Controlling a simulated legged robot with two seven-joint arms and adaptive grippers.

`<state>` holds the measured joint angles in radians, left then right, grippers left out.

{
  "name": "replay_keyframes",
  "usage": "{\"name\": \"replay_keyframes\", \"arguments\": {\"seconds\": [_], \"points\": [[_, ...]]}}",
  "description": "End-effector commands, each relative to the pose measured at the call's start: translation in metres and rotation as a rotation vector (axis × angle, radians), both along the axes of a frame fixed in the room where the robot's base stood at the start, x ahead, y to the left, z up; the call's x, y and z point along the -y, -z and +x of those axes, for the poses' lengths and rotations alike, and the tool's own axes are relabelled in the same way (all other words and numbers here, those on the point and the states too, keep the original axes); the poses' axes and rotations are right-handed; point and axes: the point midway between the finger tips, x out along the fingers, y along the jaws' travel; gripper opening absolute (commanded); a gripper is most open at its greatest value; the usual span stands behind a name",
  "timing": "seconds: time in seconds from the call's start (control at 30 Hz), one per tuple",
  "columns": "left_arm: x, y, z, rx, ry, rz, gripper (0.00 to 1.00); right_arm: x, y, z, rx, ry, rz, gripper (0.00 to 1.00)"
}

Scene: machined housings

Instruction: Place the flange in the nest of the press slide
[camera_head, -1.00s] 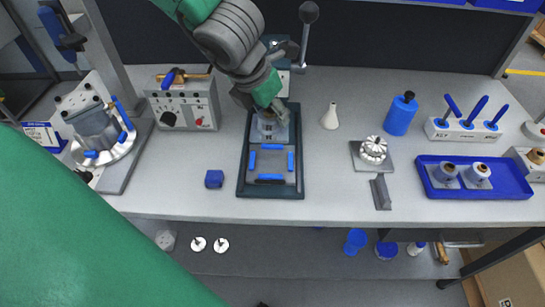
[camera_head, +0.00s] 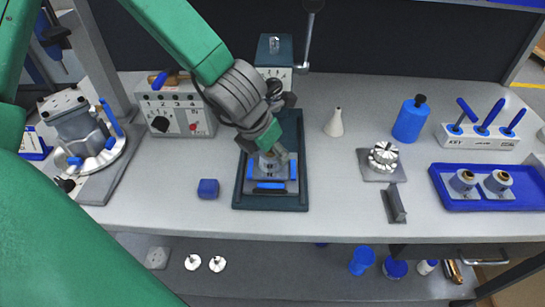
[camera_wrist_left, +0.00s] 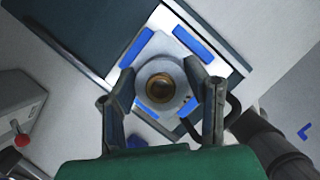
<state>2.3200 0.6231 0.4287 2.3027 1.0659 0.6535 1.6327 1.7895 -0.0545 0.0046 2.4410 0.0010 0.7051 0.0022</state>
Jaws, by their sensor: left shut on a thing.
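The flange (camera_head: 268,168), a grey part with a round hub and a brass-coloured bore, is held by my left gripper (camera_head: 273,154). In the left wrist view the two fingers (camera_wrist_left: 161,80) are on either side of the flange (camera_wrist_left: 160,87). The press slide (camera_head: 303,170) is a dark green plate, and its nest (camera_head: 270,188) is bordered by blue strips. The flange is over the nest, within the strips. I cannot tell whether it touches the nest floor. The gripper hides part of the flange and the rear strip. My right gripper is out of view.
The press column (camera_head: 274,50) and its lever (camera_head: 307,40) stand behind the slide. A blue cube (camera_head: 208,188) lies left, a white cone (camera_head: 334,122) right. A blue tray (camera_head: 490,203) with two similar parts sits at right. The bench is clear in front of the slide.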

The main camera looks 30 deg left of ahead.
Motion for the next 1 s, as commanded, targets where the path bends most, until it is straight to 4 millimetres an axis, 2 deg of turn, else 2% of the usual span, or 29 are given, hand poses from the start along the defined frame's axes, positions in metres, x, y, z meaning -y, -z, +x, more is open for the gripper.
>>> {"name": "replay_keyframes", "arguments": {"seconds": [0.1,0.4,0.43,0.5,0.83,1.0], "points": [[0.001,0.011,0.0,0.002,0.0,-0.001,0.0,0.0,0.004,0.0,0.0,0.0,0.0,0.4],[0.002,0.012,0.0,0.002,0.001,0.0,0.0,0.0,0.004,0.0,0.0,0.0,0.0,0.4],[0.001,0.013,0.0,0.0,0.001,0.0,0.45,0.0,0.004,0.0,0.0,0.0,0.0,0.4],[0.001,0.012,0.0,0.0,0.0,0.0,0.63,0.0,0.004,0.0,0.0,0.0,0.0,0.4],[0.0,0.01,0.0,0.001,0.0,0.0,0.63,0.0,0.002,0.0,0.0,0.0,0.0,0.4],[-0.001,-0.01,-0.007,0.004,-0.001,-0.001,0.63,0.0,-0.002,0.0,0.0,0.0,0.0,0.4]]}}
